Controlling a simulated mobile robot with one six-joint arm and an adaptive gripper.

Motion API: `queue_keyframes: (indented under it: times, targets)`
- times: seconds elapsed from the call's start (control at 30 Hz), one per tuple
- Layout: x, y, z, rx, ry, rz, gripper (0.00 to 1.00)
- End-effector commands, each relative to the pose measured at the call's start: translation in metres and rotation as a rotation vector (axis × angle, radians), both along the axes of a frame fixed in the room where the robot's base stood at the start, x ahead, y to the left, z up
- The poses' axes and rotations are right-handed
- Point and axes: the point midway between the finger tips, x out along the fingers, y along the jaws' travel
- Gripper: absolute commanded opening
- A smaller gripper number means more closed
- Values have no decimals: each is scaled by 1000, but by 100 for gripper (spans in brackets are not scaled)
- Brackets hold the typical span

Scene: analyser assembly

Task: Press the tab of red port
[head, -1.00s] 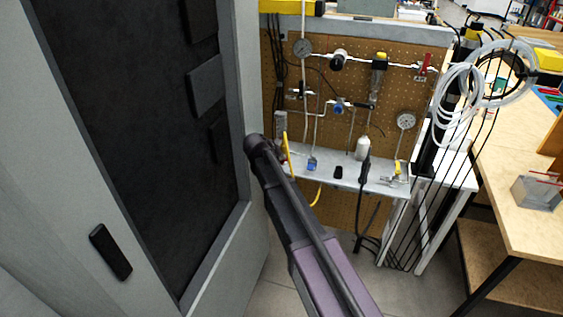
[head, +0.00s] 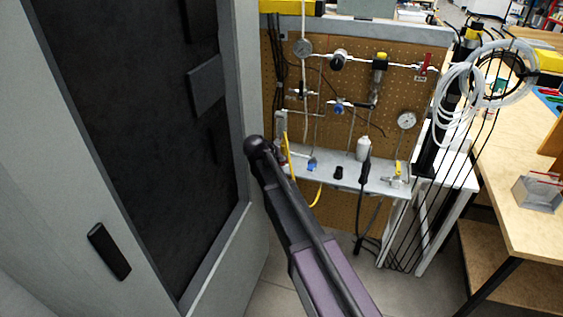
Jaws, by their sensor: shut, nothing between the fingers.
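A grey shelf (head: 375,180) at the foot of a pegboard carries a row of small fittings. A small dark red piece (head: 283,161) shows at its left end, mostly hidden by my arm and a yellow hose; I cannot tell whether it is the red port, and no tab can be made out. A blue fitting (head: 312,165) and a black one (head: 339,173) stand to its right. My dark arm with a purple section reaches up from the bottom edge toward the shelf's left end. My gripper is not visible.
A large grey cabinet (head: 225,263) with a dark panel stands close on the left of my arm. The pegboard (head: 345,75) holds gauges, valves and pipes. Black cables and coiled white tubing (head: 462,92) hang on the right, beside a wooden bench (head: 500,185).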

Motion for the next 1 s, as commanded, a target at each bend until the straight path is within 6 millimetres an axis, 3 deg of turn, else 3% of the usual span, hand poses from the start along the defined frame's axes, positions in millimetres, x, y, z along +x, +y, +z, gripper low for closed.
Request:
queue_keyframes:
  times: [0.53,1.0]
  targets:
    - [0,0,18,0,0,0,0]
    - [0,0,19,0,0,0,0]
